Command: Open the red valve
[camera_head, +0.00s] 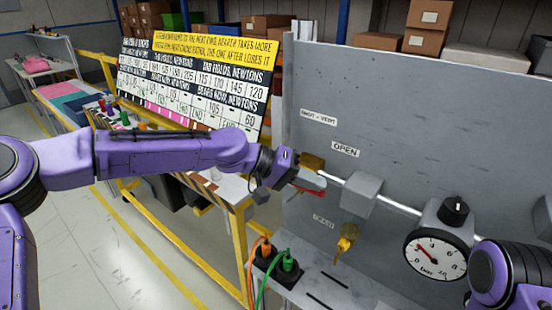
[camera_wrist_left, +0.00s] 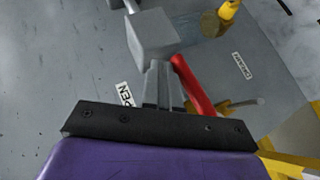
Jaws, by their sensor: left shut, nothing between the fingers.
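The red valve lever (camera_head: 310,190) is on the grey panel, left of the grey block on the pipe. In the head view it is partly hidden by my left gripper (camera_head: 308,178). In the left wrist view, the red lever (camera_wrist_left: 194,86) runs slantwise close beside the fingers of my left gripper (camera_wrist_left: 160,66). These fingers are shut and empty, and the lever lies outside them; I cannot tell whether they touch it. An OPEN label (camera_head: 345,149) is above the lever's right side. My right gripper is out of view; only part of that arm shows at lower right.
A pressure gauge (camera_head: 436,255) and black knob (camera_head: 455,211) are to the right. A yellow drain valve (camera_head: 346,241) is below the grey block (camera_head: 361,194). Green and orange plugs stand at the panel's foot. A sign board (camera_head: 195,85) is behind my left arm.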

